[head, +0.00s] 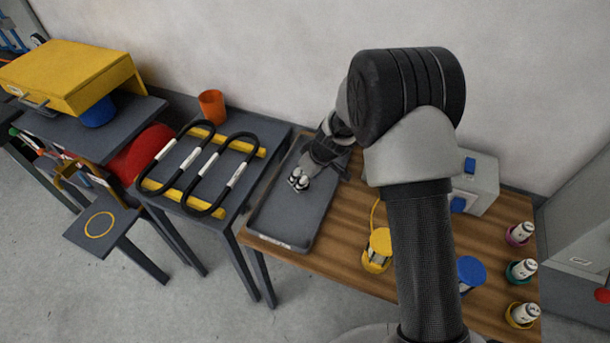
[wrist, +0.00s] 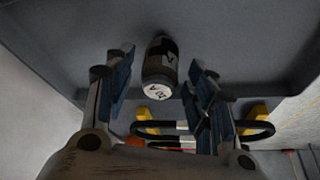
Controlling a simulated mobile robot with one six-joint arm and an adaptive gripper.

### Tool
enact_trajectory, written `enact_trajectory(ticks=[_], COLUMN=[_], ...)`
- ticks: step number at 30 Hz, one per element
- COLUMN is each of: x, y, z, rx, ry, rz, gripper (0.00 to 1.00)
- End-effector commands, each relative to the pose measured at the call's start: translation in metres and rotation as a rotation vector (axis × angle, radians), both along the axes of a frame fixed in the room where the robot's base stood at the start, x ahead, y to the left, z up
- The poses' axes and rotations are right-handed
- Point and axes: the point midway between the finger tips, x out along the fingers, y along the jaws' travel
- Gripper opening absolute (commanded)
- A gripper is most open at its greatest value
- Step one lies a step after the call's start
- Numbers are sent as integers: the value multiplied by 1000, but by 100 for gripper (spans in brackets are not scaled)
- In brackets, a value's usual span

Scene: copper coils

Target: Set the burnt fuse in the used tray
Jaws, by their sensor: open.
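The used tray (head: 275,222) is a shallow dark grey tray with a pale label on its front rim, at the left end of the wooden table. My gripper (head: 304,176) is low over the tray's middle. The burnt fuse (wrist: 160,62), a blackened cylinder with a white marked end, is between the fingers in the wrist view. My gripper's two fingers (wrist: 158,88) stand apart, with a gap on each side of the fuse. In the head view the fuse is small and partly hidden by the gripper; whether it touches the tray floor is hard to tell.
Three white fuses (head: 523,268) stand in coloured holders at the table's right end. A yellow-topped part (head: 379,246), a blue-topped part (head: 470,273) and a grey box (head: 481,184) are nearer. Black loops on yellow bars (head: 188,208) and an orange cup (head: 212,107) are left.

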Motion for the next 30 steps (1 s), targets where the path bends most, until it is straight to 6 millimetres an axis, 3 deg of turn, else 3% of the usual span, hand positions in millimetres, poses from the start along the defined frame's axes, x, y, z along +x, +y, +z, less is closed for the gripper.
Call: enact_trajectory(ticks=[7, 21, 30], x=[0, -25, -31], y=[-1, -28, -34], z=[9, 97, 114], rx=[0, 1, 0], ry=[-1, -2, 0], rz=[0, 0, 1], gripper=[50, 50, 50])
